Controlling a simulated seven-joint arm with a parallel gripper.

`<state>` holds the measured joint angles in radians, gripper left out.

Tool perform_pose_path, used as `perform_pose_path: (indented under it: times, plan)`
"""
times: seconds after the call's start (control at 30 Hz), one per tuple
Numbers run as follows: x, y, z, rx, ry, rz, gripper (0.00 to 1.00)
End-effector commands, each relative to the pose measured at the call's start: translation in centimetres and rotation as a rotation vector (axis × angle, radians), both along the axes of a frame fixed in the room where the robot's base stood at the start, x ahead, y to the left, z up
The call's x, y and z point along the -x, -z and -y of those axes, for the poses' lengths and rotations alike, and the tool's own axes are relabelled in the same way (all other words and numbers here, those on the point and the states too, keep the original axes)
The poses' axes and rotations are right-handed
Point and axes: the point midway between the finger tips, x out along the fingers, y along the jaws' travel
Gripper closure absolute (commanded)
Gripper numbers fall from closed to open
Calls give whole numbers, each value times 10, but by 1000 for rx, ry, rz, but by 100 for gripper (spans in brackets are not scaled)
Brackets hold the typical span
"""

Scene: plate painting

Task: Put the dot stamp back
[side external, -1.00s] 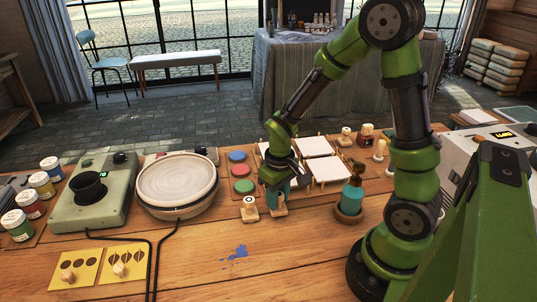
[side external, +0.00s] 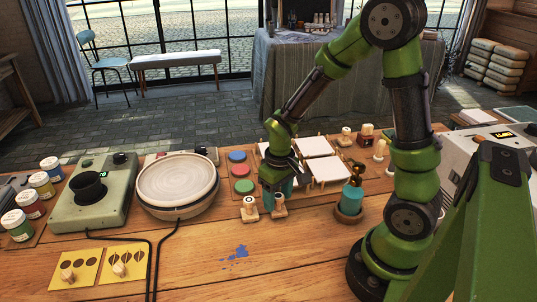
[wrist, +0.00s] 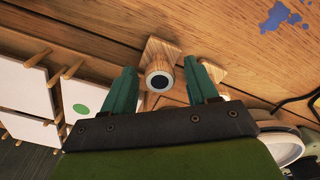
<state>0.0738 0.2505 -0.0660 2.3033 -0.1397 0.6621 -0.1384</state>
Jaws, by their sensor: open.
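Two wooden stamps stand upright on small square plates, the left stamp (side external: 249,208) and the right stamp (side external: 279,206) in the side view. My gripper (side external: 277,190) is low over the right stamp. In the wrist view my gripper (wrist: 162,80) is open, with one teal finger on each side of a stamp (wrist: 160,77). That stamp has a pale round top with a dark round mark, which looks like the dot stamp. A second wooden plate (wrist: 212,70) shows partly behind the right finger. I cannot tell whether the fingers touch the stamp.
Ink pads (side external: 242,171) in several colours lie behind the stamps. White tiles on a pegged rack (side external: 327,168) stand behind my gripper, one with a green dot (wrist: 82,109). A round wheel (side external: 177,180) is left. A teal pot (side external: 351,199) stands right.

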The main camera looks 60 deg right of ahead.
Motion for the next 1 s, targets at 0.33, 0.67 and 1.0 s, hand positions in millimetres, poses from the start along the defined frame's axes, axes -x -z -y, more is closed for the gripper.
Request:
perform_pose_path:
  times: [0.33,0.67,1.0]
  plan:
    - [0,-73,0,1,-1,9,42]
    - [2,-115,-1,0,1,9,42]
    - [34,-177,-45,-112,81,346,42]
